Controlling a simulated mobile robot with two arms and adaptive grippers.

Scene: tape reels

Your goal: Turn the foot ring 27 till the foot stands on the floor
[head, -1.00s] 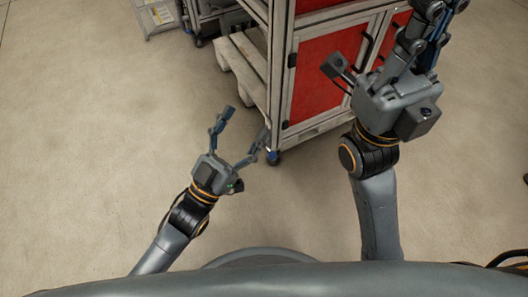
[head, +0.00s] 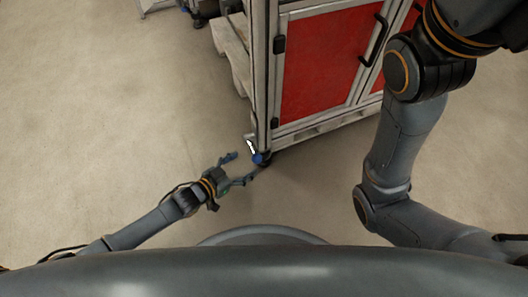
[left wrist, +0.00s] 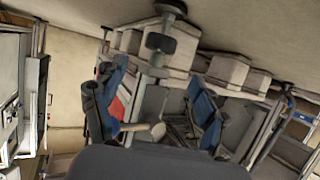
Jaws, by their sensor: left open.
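The foot ring 27 (head: 257,158) appears as a small blue part at the bottom of the cabinet's near corner, with a white tag-like piece just above it. My left gripper (head: 239,169) is low near the floor, open, with its fingers pointing toward the foot; I cannot tell whether they touch it. In the left wrist view, the picture is turned over and the open blue-padded fingers (left wrist: 155,105) flank a gap. Beyond them a foot with a dark round plate (left wrist: 172,7) shows at the top; the gap below the plate to the floor cannot be judged. My right gripper is out of view.
The cabinet (head: 325,65) with red doors and a light frame stands ahead and right. White pallet-like boards (head: 229,42) lie along its left side. The floor (head: 110,110) to the left is clear. My right arm covers the right side.

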